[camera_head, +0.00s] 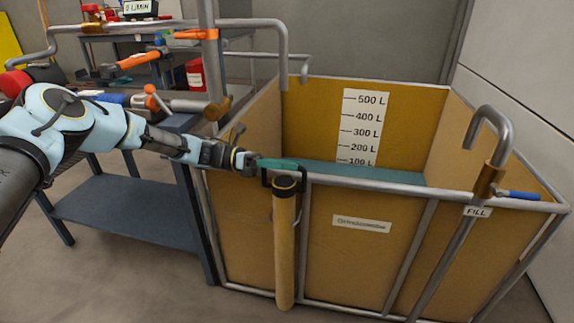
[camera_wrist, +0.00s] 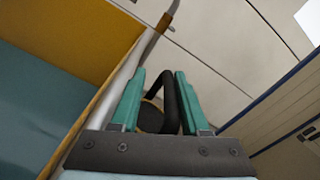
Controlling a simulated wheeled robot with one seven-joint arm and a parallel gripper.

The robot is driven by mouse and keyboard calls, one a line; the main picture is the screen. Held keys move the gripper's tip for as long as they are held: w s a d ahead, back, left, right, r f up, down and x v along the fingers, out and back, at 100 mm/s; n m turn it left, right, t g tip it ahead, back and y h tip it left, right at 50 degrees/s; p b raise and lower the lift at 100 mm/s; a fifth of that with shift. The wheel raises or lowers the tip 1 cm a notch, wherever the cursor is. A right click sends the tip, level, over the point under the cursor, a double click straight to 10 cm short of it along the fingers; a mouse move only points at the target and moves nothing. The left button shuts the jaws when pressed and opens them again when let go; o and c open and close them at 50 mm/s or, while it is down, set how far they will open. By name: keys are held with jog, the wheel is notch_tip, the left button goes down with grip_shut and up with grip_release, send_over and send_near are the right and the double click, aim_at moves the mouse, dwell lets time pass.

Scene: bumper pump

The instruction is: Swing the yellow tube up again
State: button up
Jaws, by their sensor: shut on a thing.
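The yellow tube (camera_head: 284,255) stands upright along the outside of the tank's front wall, its dark-capped top end near the tank's rim. A black loop handle (camera_head: 268,180) sits at its top; the handle also shows in the wrist view (camera_wrist: 171,90). My gripper (camera_head: 280,165), with green fingers, is shut on this handle at rim height. In the wrist view the gripper (camera_wrist: 153,78) has the black loop between its two fingers. Most of the tube is hidden in that view.
The yellow-walled tank (camera_head: 360,260) has a metal rim, teal liquid inside and a litre scale (camera_head: 362,127). A bent fill pipe (camera_head: 455,235) with a blue-handled valve (camera_head: 518,195) stands at its right. A blue-grey bench (camera_head: 120,205) and pipes stand left.

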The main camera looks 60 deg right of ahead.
jog(key=shift+o, duration=0.7)
jog(key=shift+r, duration=0.15)
notch_tip(320, 180, up, 10)
jog(key=shift+w+a+f, duration=0.1)
jog(key=shift+f, duration=0.1)
dwell(0.5)
